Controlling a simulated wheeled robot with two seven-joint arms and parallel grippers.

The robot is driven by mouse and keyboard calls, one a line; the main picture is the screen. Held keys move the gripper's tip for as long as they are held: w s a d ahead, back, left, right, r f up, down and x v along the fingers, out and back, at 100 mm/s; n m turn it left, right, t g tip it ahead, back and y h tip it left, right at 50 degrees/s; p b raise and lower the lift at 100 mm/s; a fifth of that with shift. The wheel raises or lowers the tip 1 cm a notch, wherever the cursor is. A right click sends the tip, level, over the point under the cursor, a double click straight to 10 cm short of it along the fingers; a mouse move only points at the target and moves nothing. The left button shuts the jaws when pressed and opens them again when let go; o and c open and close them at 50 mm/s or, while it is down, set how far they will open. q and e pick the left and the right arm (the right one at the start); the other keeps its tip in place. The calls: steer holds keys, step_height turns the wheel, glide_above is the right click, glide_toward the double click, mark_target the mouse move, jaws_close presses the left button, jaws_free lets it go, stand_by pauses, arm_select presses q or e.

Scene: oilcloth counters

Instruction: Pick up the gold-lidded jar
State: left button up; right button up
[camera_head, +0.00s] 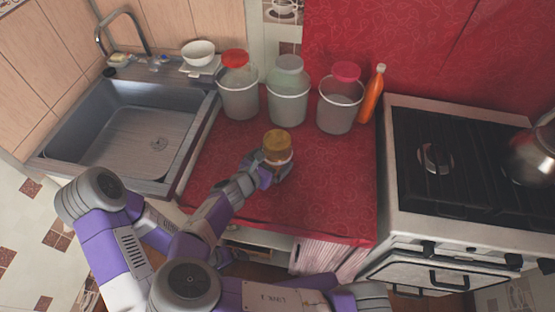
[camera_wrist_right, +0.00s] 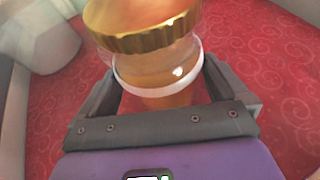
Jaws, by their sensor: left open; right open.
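The gold-lidded jar (camera_head: 277,148) stands upright on the red oilcloth counter (camera_head: 325,195). In the right wrist view the jar (camera_wrist_right: 160,75) has a ridged gold lid, a clear neck, a pale band and amber-brown contents. My right gripper (camera_head: 273,170) is at the jar's near side, with its open fingers on either side of the jar in the right wrist view; I cannot tell whether they touch it. My left gripper (camera_head: 231,258) is low, below the counter's front edge, open and partly hidden by my arm; no jar is seen at it.
Three buckets, red-topped (camera_head: 238,95), pale-topped (camera_head: 288,100) and pink-topped (camera_head: 339,105), stand behind the jar. An orange bottle (camera_head: 371,95) is beside them. A sink (camera_head: 125,130) lies left and a stove (camera_head: 450,160) right. The counter right of the jar is clear.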

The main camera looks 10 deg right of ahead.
mark_target(277, 139)
steer(key=x, duration=0.3)
steer(key=shift+f+b, duration=0.1)
steer(key=shift+b, duration=0.3)
steer(key=shift+c, duration=0.5)
steer(key=c, duration=1.4)
step_height(277, 139, up, 11)
steer(key=p, duration=0.4)
steer(key=shift+p, duration=0.35)
step_height(277, 139, up, 13)
steer(key=p, duration=1.2)
steer(key=shift+p, duration=0.3)
